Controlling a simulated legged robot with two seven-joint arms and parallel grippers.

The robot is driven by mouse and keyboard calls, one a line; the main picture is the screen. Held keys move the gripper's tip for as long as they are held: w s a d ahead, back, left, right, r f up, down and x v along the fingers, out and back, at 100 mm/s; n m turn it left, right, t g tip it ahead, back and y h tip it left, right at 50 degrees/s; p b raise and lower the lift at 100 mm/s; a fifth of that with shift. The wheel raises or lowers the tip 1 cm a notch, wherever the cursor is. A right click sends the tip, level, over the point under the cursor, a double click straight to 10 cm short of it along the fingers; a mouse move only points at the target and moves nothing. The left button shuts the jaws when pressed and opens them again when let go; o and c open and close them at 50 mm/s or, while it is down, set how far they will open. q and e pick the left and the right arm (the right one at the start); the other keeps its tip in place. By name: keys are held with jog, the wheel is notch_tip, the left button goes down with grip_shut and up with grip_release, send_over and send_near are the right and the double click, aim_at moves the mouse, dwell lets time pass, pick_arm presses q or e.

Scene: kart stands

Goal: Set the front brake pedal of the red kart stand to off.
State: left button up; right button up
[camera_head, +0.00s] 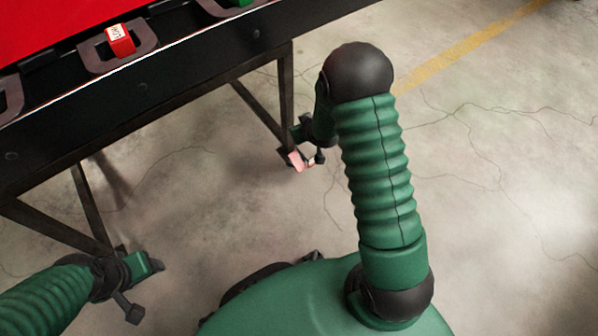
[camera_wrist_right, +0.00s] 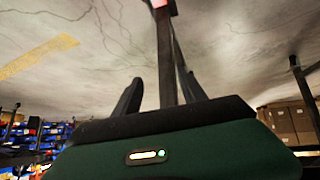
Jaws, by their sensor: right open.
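The red kart stand (camera_head: 40,25) fills the top left of the head view, with a red top, black side rail and dark legs. A small red and pale piece (camera_head: 297,161) shows low by its right-hand leg; I cannot tell for sure that it is the front brake pedal, or its setting. My right gripper (camera_head: 312,157) is open right beside that piece, partly hidden by my arm. In the right wrist view, a dark bar (camera_wrist_right: 166,60) with a red-pink end rises between the spread fingers (camera_wrist_right: 160,95); contact is unclear. My left gripper (camera_head: 140,285) is low at left, apart from the stand's top.
A red block with a white label (camera_head: 120,40) sits in a grey bracket on the stand's rail, with a green piece (camera_head: 240,3) farther right. Cardboard boxes (camera_wrist_right: 290,122) and shelves with blue bins (camera_wrist_right: 50,135) stand in the background. The concrete floor to the right is clear.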

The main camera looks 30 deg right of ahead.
jog(key=d+f+n+t+b, duration=0.15)
jog(key=d+f, duration=0.25)
jog(key=f, duration=0.6)
jog(key=d+f+m+t+b, duration=0.1)
jog(key=d+f+t+b, duration=0.3)
jog(key=f, duration=0.6)
jog(key=s+a+f+n+t+y+b, duration=0.1)
jog(key=s+a+f+t+y, duration=0.3)
jog(key=s+f, duration=0.75)
jog(key=shift+h, duration=0.4)
jog(key=w+b, duration=0.3)
jog(key=w, duration=0.1)
jog(key=w+a+r+b, duration=0.1)
jog(key=w+b, duration=0.2)
jog(key=w, duration=0.2)
jog(key=w+a+b, duration=0.1)
jog(key=w+b, duration=0.2)
jog(key=w, duration=0.1)
jog(key=shift+w+a+r, duration=0.2)
jog(key=shift+w+a, duration=0.05)
jog(key=shift+w, duration=0.15)
jog(key=shift+w+r, duration=0.15)
jog(key=shift+w, duration=0.35)
grip_shut()
